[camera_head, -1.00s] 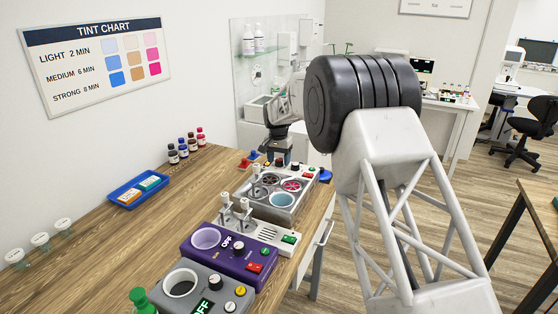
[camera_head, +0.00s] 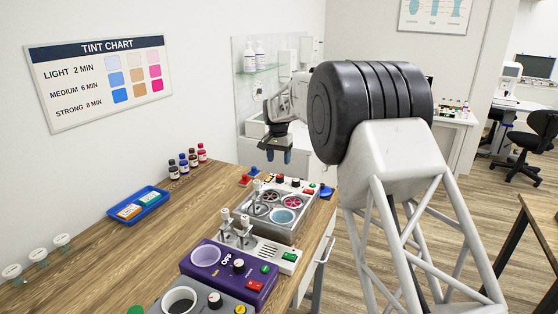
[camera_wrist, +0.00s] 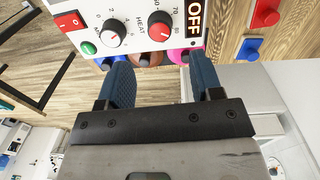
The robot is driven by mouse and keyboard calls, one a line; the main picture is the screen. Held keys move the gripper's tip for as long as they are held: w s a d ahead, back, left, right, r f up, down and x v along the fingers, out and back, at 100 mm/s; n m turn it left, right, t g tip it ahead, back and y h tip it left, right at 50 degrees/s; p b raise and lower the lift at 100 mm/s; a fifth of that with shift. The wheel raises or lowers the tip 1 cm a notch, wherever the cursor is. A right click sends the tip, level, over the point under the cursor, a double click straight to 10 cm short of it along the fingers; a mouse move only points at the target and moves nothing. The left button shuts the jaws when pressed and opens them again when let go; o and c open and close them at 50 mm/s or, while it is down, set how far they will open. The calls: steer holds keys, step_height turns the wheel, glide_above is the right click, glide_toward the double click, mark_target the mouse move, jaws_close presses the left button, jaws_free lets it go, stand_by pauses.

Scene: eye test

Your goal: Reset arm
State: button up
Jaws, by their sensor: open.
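My gripper (camera_head: 275,157) is in the air above the back end of the grey multi-well unit (camera_head: 299,222), its fingers pointing down. The jaws are apart and I see nothing between them. In the wrist view the two blue fingers of my gripper (camera_wrist: 163,72) stand apart in front of a white control panel (camera_wrist: 125,12). That panel has a red switch, a green button, dials, one marked HEAT, and a display reading OFF. Blue, brown and magenta round parts show at its edge, partly hidden by the fingers. I cannot tell the exact gap to the panel.
A purple unit (camera_head: 228,272) and another grey unit (camera_head: 160,297) stand nearer on the wooden bench. A blue tray (camera_head: 138,206) and several small bottles (camera_head: 188,163) lie to the left. A glass shelf panel (camera_head: 250,90) stands behind the gripper.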

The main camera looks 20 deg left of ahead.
stand_by(0.3)
steer(key=s+d+r, duration=0.6)
steer(key=d, duration=0.7)
steer(key=s+d+r+t, duration=0.1)
steer(key=s+d+r, duration=0.45)
steer(key=d, duration=0.75)
steer(key=s+d+r, duration=0.5)
steer(key=s+d, duration=0.1)
steer(key=d, duration=0.7)
steer(key=s+d, duration=1.4)
steer(key=s, duration=0.4)
steer(key=s+d+f, duration=0.3)
steer(key=s, duration=0.3)
steer(key=s+d+f+t, duration=0.1)
steer(key=s+d+f, duration=0.1)
steer(key=s, duration=0.5)
steer(key=s+d+f, duration=0.3)
steer(key=s, duration=0.3)
steer(key=shift+s+d+f+m+t, duration=0.3)
steer(key=shift+s+d, duration=0.05)
steer(key=shift+d, duration=0.05)
